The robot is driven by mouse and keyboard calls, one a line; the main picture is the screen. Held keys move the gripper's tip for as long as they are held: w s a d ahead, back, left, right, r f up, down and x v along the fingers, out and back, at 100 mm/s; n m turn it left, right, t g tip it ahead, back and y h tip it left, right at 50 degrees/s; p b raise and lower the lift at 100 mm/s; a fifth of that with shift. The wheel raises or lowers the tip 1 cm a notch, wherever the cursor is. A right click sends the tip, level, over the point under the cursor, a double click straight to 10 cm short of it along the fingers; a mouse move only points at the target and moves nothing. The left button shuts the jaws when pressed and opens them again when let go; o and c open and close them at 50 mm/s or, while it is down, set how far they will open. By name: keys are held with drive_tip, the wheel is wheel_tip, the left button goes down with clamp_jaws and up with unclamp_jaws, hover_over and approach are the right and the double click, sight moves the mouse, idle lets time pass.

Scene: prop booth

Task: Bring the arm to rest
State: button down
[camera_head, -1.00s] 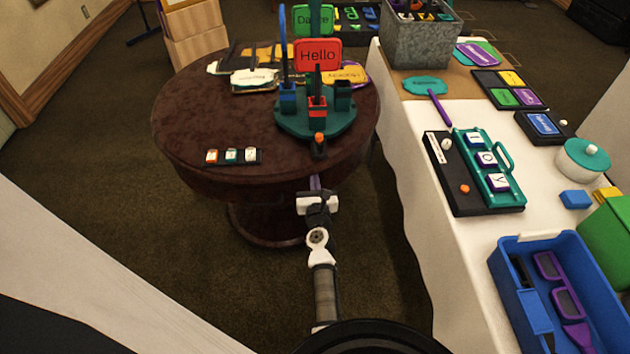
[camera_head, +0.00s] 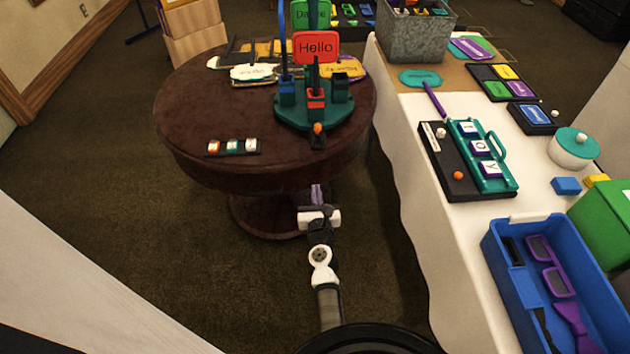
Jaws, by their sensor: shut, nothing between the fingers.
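My gripper (camera_head: 317,192) is at the end of my arm, low in front of the round brown table (camera_head: 190,110), apart from its edge. Its fingers are shut and empty, pointing toward the table. The arm reaches up from the bottom middle of the picture. On the table a round teal stand (camera_head: 330,118) bears a red "Hello" sign (camera_head: 316,47), a green sign (camera_head: 311,15) behind it and small coloured holders. A small dark piece with an orange knob (camera_head: 318,129) sits at the stand's front, beyond my gripper.
A white-clothed table (camera_head: 430,240) stands at the right, with a blue bin (camera_head: 494,262) of purple-framed props, a teal tray (camera_head: 498,183) with letter tiles and a metal bucket (camera_head: 413,38). A tile strip (camera_head: 232,147) lies on the round table. Carpet (camera_head: 170,270) at the left is clear.

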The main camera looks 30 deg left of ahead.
drive_tip(key=shift+v, duration=2.55)
drive_tip(key=shift+r, duration=0.1)
